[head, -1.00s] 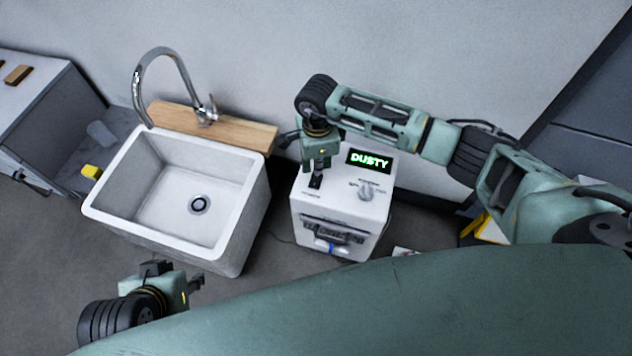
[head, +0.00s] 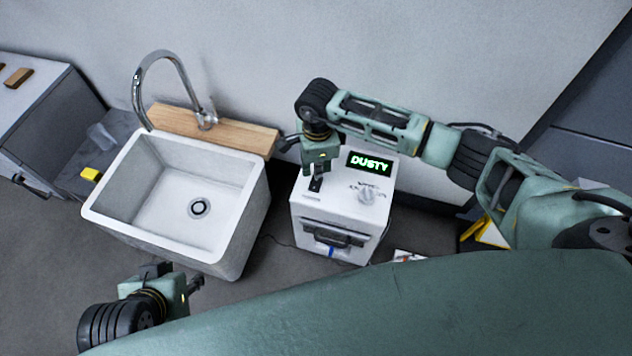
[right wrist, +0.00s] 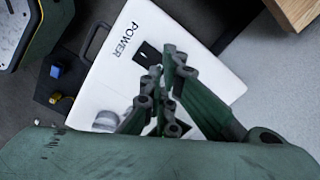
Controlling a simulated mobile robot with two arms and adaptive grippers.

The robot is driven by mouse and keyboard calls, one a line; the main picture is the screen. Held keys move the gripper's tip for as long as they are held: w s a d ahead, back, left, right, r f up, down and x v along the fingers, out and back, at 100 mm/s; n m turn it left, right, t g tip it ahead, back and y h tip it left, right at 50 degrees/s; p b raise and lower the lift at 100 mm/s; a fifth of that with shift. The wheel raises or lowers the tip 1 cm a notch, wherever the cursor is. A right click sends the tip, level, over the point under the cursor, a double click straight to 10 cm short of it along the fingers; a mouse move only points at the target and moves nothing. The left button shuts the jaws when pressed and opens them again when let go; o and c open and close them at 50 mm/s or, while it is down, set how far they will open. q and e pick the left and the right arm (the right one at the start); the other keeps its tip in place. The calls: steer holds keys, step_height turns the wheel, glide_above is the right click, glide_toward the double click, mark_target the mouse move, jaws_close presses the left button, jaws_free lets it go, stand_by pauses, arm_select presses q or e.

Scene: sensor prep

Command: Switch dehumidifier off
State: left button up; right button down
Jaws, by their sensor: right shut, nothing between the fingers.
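The dehumidifier is a white box (head: 340,208) on the floor right of the sink. Its display (head: 369,163) is lit and reads DUSTY in green. A grey knob (head: 366,196) sits on its top. The black power switch (head: 315,185) is near the top's left front corner; in the right wrist view the switch (right wrist: 147,53) lies beside the word POWER. My right gripper (head: 318,176) is shut and empty, right over the switch area; its fingertips (right wrist: 172,57) show close beside the switch. Contact cannot be told. My left gripper (head: 192,283) hangs low in front of the sink, away from the dehumidifier; its opening is unclear.
A white sink (head: 125,212) with a tall faucet and a wooden board (head: 243,134) stands left of the dehumidifier. A grey cabinet (head: 40,120) is at the far left, with a yellow block (head: 91,174) near it. A yellow object (head: 490,232) lies at the right.

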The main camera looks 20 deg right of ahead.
arm_select(q)
steer(key=shift+w+d+r+t, duration=0.2)
steer(key=shift+w+t, duration=0.1)
steer(key=shift+w, duration=0.3)
arm_select(e)
steer(key=shift+f, duration=0.1)
stand_by(0.6)
arm_select(q)
steer(key=shift+w+r, duration=0.1)
steer(key=shift+w, duration=0.1)
steer(key=shift+w+d+r+t+h+b, duration=0.1)
steer(key=shift+w+d+r+t+b, duration=0.15)
steer(key=shift+w, duration=0.2)
steer(key=shift+w+d+r+t+h+b, duration=0.1)
steer(key=shift+w+r+t, duration=0.1)
steer(key=shift+w+t, duration=0.25)
steer(key=shift+w+d+r+t+h+b, duration=0.1)
steer(key=shift+w+d+r+t, duration=0.1)
steer(key=shift+w, duration=0.3)
arm_select(e)
steer(key=shift+f, duration=0.45)
stand_by(0.5)
